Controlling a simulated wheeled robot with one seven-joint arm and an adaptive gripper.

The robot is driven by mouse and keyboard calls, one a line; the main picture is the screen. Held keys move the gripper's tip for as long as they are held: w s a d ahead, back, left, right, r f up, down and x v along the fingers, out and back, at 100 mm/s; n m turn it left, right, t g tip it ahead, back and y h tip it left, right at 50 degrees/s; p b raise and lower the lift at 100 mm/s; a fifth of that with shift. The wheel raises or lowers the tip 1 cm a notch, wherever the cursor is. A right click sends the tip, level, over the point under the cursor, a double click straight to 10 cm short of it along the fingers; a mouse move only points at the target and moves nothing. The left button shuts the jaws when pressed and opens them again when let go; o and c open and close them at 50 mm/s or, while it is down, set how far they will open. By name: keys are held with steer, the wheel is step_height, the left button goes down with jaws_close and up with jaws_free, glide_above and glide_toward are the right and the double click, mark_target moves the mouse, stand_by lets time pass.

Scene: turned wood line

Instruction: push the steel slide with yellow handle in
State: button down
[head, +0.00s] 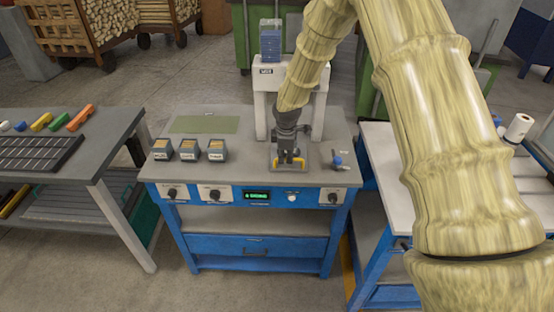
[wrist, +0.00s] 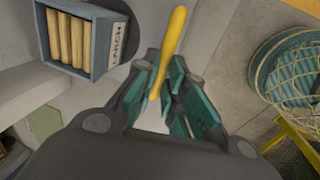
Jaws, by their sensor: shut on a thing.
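The steel slide's yellow handle (head: 291,168) shows at the front of the press-like station on the blue workbench. The slide's plate (head: 306,160) lies flat under my gripper, and much of it is hidden. My gripper (head: 287,157) points down from above onto the handle. In the wrist view, the yellow handle (wrist: 173,42) runs between the teal fingers of my gripper (wrist: 172,92), which are shut on it. How far in the slide sits cannot be told.
Several small bins (head: 189,150) stand to the left, and a blue-handled part (head: 337,161) to the right. Knobs and a green display (head: 257,196) line the bench front.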

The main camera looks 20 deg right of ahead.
steer(key=c, duration=1.5)
jaws_free()
steer(key=r, duration=0.4)
steer(key=s+r, duration=0.1)
steer(key=r, duration=0.3)
steer(key=s+r, duration=0.1)
steer(key=r, duration=0.2)
steer(key=shift+s+a+r, duration=0.1)
steer(key=shift+a+r, duration=0.25)
steer(key=shift+r, duration=0.05)
